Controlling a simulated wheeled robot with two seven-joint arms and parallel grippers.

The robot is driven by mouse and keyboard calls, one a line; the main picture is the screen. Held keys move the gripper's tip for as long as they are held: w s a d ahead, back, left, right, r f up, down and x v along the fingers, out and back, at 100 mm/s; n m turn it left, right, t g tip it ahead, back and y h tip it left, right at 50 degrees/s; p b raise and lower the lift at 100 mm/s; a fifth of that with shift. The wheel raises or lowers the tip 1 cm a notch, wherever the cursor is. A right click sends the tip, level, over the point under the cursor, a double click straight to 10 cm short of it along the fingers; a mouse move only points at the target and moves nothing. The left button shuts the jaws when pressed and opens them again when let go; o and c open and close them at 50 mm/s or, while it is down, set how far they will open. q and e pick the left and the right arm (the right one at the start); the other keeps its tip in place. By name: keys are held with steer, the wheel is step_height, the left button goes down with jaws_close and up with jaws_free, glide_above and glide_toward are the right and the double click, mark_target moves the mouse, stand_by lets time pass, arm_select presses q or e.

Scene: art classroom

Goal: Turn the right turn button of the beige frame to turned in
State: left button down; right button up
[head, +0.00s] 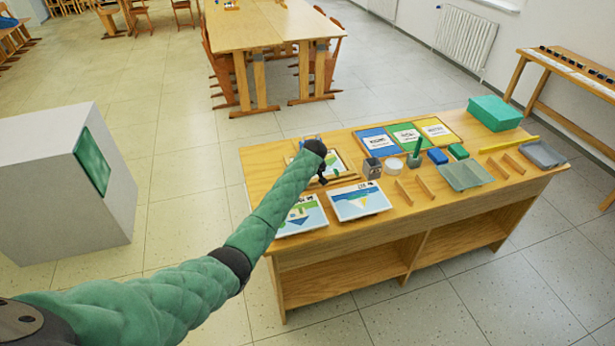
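The beige frame (347,165) lies on the left part of the wooden table, with a colourful picture in it. My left arm comes in from the left, and its wrist and dark gripper (322,176) are over the frame and hide part of it. The fingers are small and dark here, so I cannot tell whether they are open, or whether they touch the frame. The right turn button is too small or hidden to make out. My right gripper is not in view.
Two picture cards (359,201) lie at the table's front left. A grey metal holder (372,168), a white round tub (393,165) and wooden racks (405,193) stand to the right. Three coloured folders (408,138) lie behind. A green box (495,113) sits at the back right.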

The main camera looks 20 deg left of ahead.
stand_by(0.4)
arm_select(q)
steer(key=c, duration=1.6)
jaws_free()
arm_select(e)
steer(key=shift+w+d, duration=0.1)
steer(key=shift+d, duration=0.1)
